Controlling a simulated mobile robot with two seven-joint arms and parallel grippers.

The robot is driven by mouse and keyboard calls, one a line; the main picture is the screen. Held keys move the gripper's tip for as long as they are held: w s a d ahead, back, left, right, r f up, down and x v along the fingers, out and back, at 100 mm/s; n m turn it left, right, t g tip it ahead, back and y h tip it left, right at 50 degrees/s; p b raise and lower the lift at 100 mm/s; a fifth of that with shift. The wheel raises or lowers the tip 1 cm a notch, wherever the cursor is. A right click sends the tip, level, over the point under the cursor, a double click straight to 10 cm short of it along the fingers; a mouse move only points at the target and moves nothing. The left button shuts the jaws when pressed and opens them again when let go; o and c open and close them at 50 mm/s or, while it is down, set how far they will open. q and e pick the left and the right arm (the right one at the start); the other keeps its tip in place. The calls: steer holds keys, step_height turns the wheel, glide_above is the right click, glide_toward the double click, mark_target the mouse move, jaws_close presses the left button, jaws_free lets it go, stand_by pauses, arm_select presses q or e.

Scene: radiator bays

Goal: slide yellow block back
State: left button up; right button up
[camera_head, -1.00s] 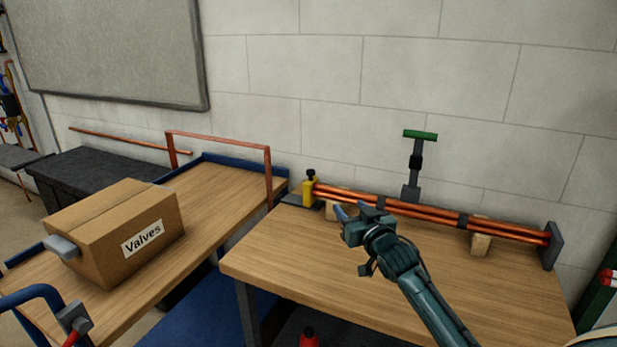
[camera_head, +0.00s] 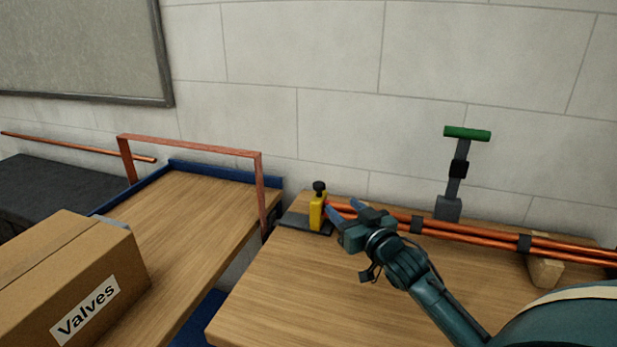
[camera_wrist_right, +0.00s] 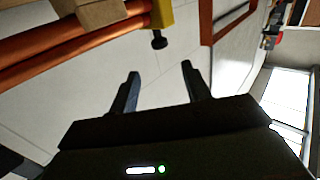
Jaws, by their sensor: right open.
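The yellow block (camera_head: 317,212) with a black knob on top stands on a dark plate at the left end of the copper pipes (camera_head: 470,233). In the right wrist view the yellow block (camera_wrist_right: 161,14) shows at the top, with its black knob pointing into the picture. My right gripper (camera_head: 342,212) is just right of the block in the head view, in front of the pipes. Its two fingers are apart with nothing between them in the wrist view (camera_wrist_right: 160,85). The gripper looks apart from the block. My left gripper is not in view.
A green-handled clamp post (camera_head: 458,170) stands behind the pipes, and a wooden support (camera_head: 545,271) is under them. A copper frame (camera_head: 190,145) rises over the left table, which holds a box marked Valves (camera_head: 70,280). The front of the right table (camera_head: 290,300) is clear.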

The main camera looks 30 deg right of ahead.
mark_target(322, 187)
steer(key=w, duration=0.8)
steer(key=w+d, duration=0.1)
steer(key=w, duration=0.3)
steer(key=shift+w, duration=0.3)
steer(key=shift+r, duration=0.1)
steer(key=shift+c, duration=0.2)
jaws_close()
